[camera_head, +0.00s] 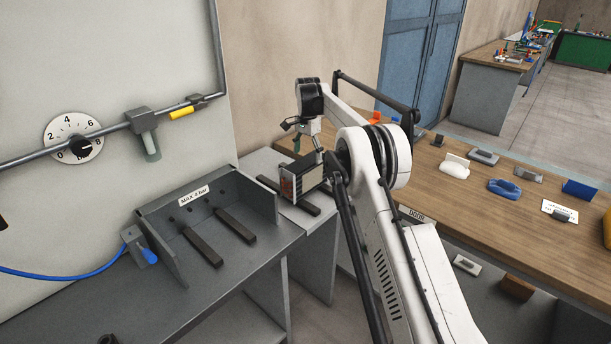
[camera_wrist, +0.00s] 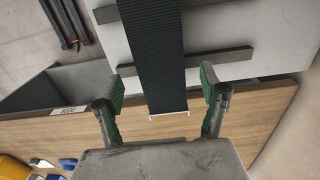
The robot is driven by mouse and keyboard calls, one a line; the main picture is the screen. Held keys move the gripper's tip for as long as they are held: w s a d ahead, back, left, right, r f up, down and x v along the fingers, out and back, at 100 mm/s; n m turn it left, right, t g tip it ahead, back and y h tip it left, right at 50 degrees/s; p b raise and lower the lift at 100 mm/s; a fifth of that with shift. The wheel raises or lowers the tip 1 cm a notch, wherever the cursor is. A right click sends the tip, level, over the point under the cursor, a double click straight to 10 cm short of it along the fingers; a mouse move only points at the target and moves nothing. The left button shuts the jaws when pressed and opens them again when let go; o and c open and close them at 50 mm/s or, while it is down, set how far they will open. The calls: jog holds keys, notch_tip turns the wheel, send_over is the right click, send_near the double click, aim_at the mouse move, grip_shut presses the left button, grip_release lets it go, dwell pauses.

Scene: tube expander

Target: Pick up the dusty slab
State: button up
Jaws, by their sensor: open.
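A dark, finely ribbed block, which looks like the slab (camera_head: 303,181), stands on the grey bench beyond the gap, over dark bars, with a reddish patch on its side in the head view. In the wrist view the slab (camera_wrist: 154,45) shows as a black ribbed strip with a pale lower edge. My gripper (camera_head: 308,149) is above the slab in the head view. In the wrist view my gripper (camera_wrist: 162,88) has its green-padded fingers spread wide, one on each side of the slab, with clear gaps. I cannot tell their height relative to its top. Dust is not distinguishable.
Dark bars (camera_wrist: 218,57) lie crosswise under the slab. A grey bench (camera_head: 246,265) at left carries a walled fixture (camera_head: 174,225) with two bars. A wooden table (camera_head: 440,190) at right holds several small items. A pipe (camera_head: 110,131) and dial (camera_head: 73,138) are on the wall.

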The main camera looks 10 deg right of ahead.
aim_at(306, 175)
jog(key=shift+s+a+f+p, duration=0.1)
jog(key=shift+a+f+p, duration=0.1)
jog(key=shift+f, duration=0.85)
jog(key=shift+a+f+p, duration=0.1)
jog(key=shift+f+p, duration=0.15)
jog(key=shift+f, duration=0.85)
jog(key=shift+s+a+f+p, duration=0.1)
jog(key=shift+f+p, duration=0.1)
jog(key=shift+f, duration=0.85)
jog(key=shift+c, duration=0.2)
grip_shut()
jog(key=shift+r, duration=0.15)
